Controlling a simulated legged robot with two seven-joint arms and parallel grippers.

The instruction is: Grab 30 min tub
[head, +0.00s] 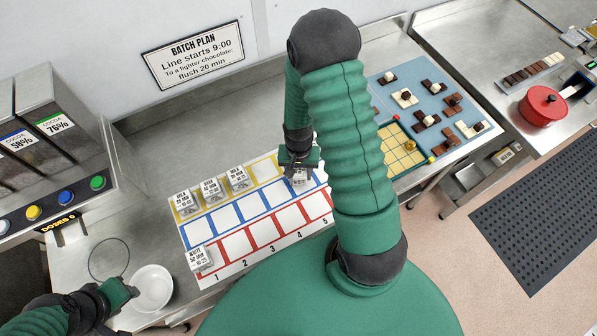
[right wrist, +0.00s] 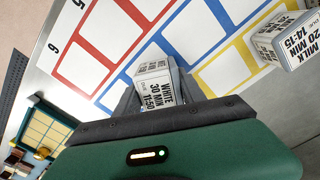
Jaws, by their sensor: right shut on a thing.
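My right gripper (head: 299,171) is shut on a small tub (head: 301,180) over the right end of the numbered mat (head: 222,271). In the right wrist view the held tub (right wrist: 155,88) reads "WHITE 30 MIN 11:50", between the dark fingers (right wrist: 160,98). I cannot tell whether its base touches the mat. Another tub labelled white, apparently 30 min (head: 200,258), sits in the red row at column 1. Three tubs stand in the yellow row: left (head: 187,205), middle (head: 213,190), right (head: 238,180). My left gripper (head: 124,291) is beside a white bowl (head: 153,289); its fingers are unclear.
Cocoa dispensers (head: 52,110) are at left. A blue board (head: 398,79) with chocolates and a yellow grid tray (head: 401,154) lie right. A red pot (head: 543,106) is further right.

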